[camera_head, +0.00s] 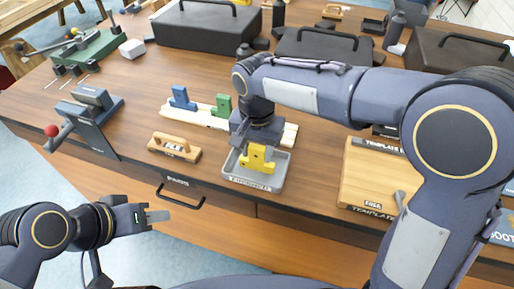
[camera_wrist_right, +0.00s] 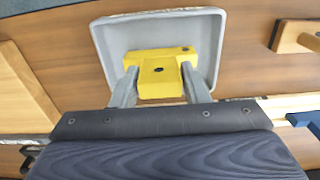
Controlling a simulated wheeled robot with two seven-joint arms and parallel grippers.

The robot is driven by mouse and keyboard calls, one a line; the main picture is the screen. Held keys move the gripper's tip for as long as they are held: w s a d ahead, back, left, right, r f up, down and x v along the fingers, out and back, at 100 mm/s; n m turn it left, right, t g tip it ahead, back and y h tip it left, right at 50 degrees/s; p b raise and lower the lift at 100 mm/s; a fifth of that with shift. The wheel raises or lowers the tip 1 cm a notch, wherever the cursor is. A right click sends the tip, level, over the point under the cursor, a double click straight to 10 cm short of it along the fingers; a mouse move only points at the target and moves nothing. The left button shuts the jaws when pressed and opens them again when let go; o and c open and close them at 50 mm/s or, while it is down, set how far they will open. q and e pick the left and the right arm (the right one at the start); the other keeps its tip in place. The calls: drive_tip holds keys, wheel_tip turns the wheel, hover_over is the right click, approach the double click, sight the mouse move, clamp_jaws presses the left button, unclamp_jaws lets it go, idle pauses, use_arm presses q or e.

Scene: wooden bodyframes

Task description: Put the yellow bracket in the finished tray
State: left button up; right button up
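The yellow bracket (camera_head: 257,158) is at the small grey tray (camera_head: 238,179), whose front label is too small to read surely. In the right wrist view the bracket (camera_wrist_right: 160,72) lies within the outline of the tray (camera_wrist_right: 108,38); I cannot tell whether it touches the floor. My right gripper (camera_wrist_right: 160,78) points down over the tray, one finger on each side of the bracket's block, seemingly against it. In the head view my right arm covers the tray's back. My left gripper (camera_head: 158,216) is in front of the table, away from the tray, with nothing visible in it.
A cream rack (camera_head: 195,116) holds a blue bracket (camera_head: 182,98) and a green bracket (camera_head: 222,104) behind the tray. A wooden handled block (camera_head: 174,149) sits left of the tray. A wooden template board (camera_head: 365,175) lies right. Black cases (camera_head: 205,27) stand at the back.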

drive_tip(key=o, duration=0.3)
drive_tip(key=shift+r, duration=0.1)
wheel_tip(320, 180, up, 12)
drive_tip(key=p, duration=0.1)
drive_tip(key=s+d+f+n+t+y, duration=0.1)
drive_tip(key=s+d+y, duration=0.4)
drive_tip(key=d, duration=1)
drive_tip(key=shift+s+d+f+n+t+h, duration=0.2)
drive_tip(key=shift+s+d+f+t, duration=0.65)
drive_tip(key=shift+s+f, duration=0.95)
drive_tip(key=shift+s+d+f+n+t+h, duration=0.2)
drive_tip(key=shift+s+d+f+t, duration=0.7)
drive_tip(key=shift+s, duration=1.55)
drive_tip(key=shift+s+d+f+n+t+h, duration=0.15)
drive_tip(key=shift+s+d+f+t, duration=0.4)
drive_tip(key=shift+s+d+f, duration=0.9)
